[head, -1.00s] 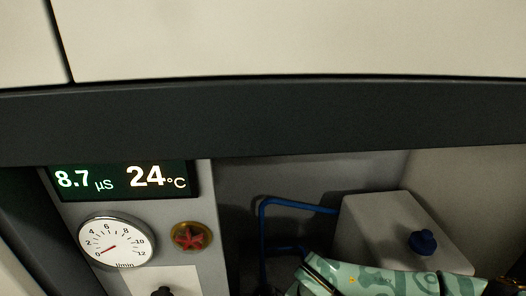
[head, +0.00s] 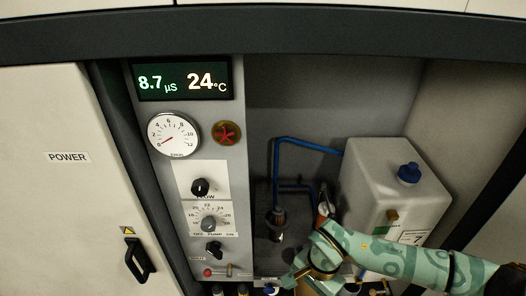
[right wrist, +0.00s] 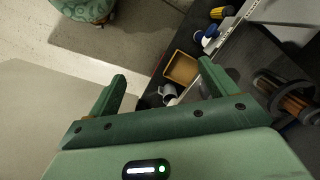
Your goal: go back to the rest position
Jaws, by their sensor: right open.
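My right gripper (right wrist: 160,72) is open in the right wrist view, with nothing between its two green fingers. Beyond the fingers lie a small tan open box (right wrist: 181,68) and a white cup-like object (right wrist: 168,92). In the head view my green patterned right arm comes in from the lower right, across the front of the white tank (head: 392,190). Its wrist is bent in front of the pump bay, and I cannot make out the fingers there. My left gripper is not in view.
A control panel with a lit display (head: 182,79), a round gauge (head: 173,134) and knobs stands left of the bay. A blue tube (head: 308,144) runs to the tank. A dark pump part (right wrist: 290,95) is close to the right finger. A POWER door (head: 60,180) is at left.

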